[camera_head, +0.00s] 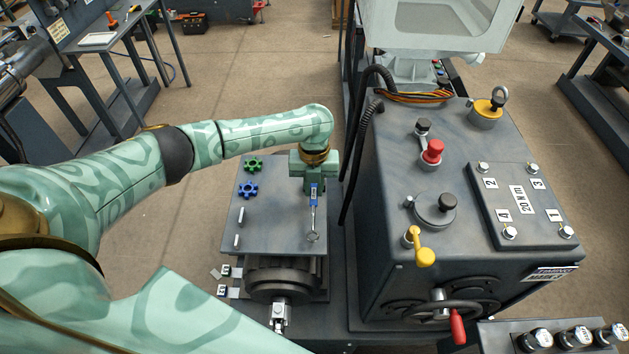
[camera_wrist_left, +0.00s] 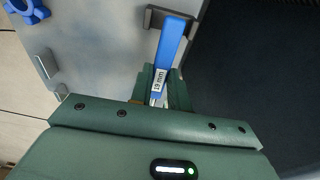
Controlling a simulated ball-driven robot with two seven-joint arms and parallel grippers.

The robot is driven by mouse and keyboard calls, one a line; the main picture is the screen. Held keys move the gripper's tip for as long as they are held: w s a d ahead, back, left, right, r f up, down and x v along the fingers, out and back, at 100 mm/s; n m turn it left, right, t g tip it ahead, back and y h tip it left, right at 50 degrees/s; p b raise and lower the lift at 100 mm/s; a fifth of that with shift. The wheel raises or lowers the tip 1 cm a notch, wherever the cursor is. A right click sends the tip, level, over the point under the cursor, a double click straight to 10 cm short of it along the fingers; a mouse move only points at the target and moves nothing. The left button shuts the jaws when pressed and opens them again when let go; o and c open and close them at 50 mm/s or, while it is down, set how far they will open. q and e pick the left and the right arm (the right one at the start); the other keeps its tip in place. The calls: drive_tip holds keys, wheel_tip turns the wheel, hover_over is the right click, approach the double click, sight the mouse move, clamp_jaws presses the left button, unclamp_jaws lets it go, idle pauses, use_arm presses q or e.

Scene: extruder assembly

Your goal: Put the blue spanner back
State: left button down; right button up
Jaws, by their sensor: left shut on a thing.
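My left gripper (camera_head: 314,180) is over the plate and shut on the spanner. In the left wrist view the blue handle (camera_wrist_left: 170,45) sticks out beyond the gripper fingers (camera_wrist_left: 160,88), with a "19 mm" label between them. A dark bracket (camera_wrist_left: 153,18) is at the handle's far end; I cannot tell whether they touch. My right gripper is not in view.
A green star knob (camera_head: 254,164) and a blue one (camera_head: 248,190) lie on the plate's left side, above two small light holders (camera_head: 241,215). A large grey machine (camera_head: 400,200) stands close on the right. Black cables (camera_head: 354,165) hang between it and the plate.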

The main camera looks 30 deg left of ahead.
use_arm(q)
drive_tip(key=shift+f, duration=0.4)
drive_tip(key=shift+f+b, duration=0.65)
drive_tip(key=shift+f, duration=0.4)
drive_tip(key=c, duration=1.3)
unclamp_jaws()
drive_tip(key=shift+o, duration=0.2)
drive_tip(key=shift+r, duration=0.1)
